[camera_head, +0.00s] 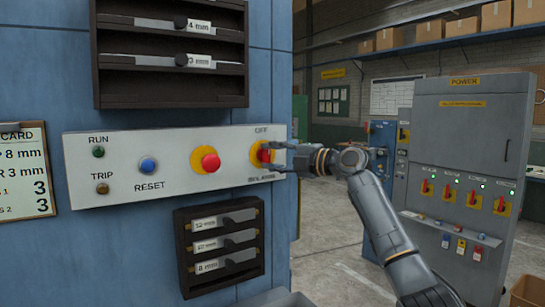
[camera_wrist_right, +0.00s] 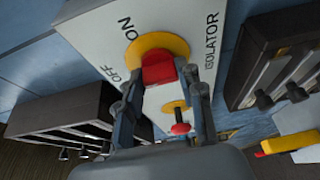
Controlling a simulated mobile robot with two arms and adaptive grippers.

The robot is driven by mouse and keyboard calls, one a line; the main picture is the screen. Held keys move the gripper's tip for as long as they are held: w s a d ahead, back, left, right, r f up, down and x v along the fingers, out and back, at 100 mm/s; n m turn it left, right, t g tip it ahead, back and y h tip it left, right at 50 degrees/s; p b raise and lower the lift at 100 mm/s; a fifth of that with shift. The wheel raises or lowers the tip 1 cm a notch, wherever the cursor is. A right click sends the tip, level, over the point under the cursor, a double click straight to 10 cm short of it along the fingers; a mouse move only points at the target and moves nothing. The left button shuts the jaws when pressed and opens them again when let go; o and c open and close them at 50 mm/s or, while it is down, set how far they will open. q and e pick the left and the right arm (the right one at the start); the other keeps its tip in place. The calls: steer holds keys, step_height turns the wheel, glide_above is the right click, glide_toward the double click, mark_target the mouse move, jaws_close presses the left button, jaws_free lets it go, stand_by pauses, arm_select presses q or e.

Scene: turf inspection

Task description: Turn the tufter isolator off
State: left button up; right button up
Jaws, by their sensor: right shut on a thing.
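The tufter isolator is a red handle (camera_head: 264,153) on a yellow disc at the right end of a pale control panel (camera_head: 120,183). OFF is printed above it and ISOLATOR below. My right gripper (camera_head: 273,157) reaches in from the right, its fingers on either side of the handle. In the right wrist view the red handle (camera_wrist_right: 158,69) sits between the fingertips (camera_wrist_right: 162,82), in front of its yellow disc (camera_wrist_right: 138,48). OFF and ON labels show there. The fingers are shut on the handle; its exact angle is hard to tell. My left gripper is out of view.
A red mushroom button (camera_head: 210,162) on yellow and a blue RESET button (camera_head: 148,166) are left of the isolator. Dark racks stand out above (camera_head: 170,95) and below (camera_head: 222,285) the panel. A grey power cabinet (camera_head: 470,130) stands at right, beyond open floor.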

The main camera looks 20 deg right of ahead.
steer(key=o, duration=1.2)
steer(key=shift+c, duration=0.2)
steer(key=v, duration=1.2)
steer(key=shift+d, duration=0.1)
